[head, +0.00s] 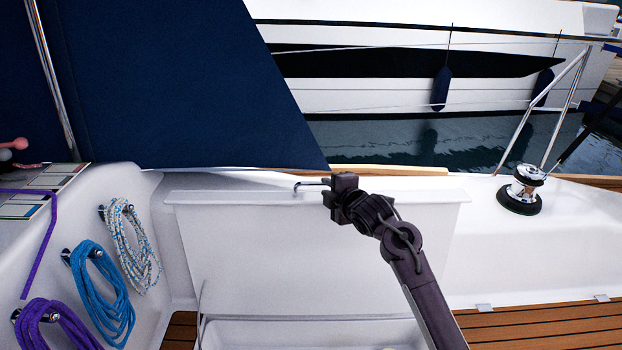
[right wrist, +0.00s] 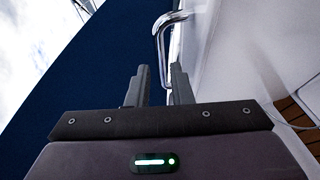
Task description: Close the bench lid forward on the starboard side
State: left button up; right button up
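The white bench lid (head: 250,240) stands raised, roughly upright, behind the open bench locker (head: 310,333). A bent metal handle (head: 311,184) sits at the lid's top edge. My right gripper (head: 340,189) is at that top edge, just right of the handle's visible end. In the right wrist view its two dark fingers (right wrist: 160,88) are apart, and the handle (right wrist: 160,48) rises ahead of them. The handle's lower end lies in line with the gap, nearer the right finger; I cannot tell whether it touches. My left gripper is not in view.
Coiled ropes, white (head: 130,245), blue (head: 100,290) and purple (head: 55,325), hang on the left wall. A chrome winch (head: 524,188) stands on the right deck. A dark blue canvas (head: 180,90) hangs behind the lid. Teak flooring (head: 545,325) is clear at lower right.

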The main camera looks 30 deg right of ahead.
aim_at(321, 184)
jog(key=shift+p+x, duration=0.4)
jog(key=shift+x, duration=3.05)
jog(key=shift+a+f, duration=0.1)
jog(key=shift+c, duration=0.4)
grip_shut()
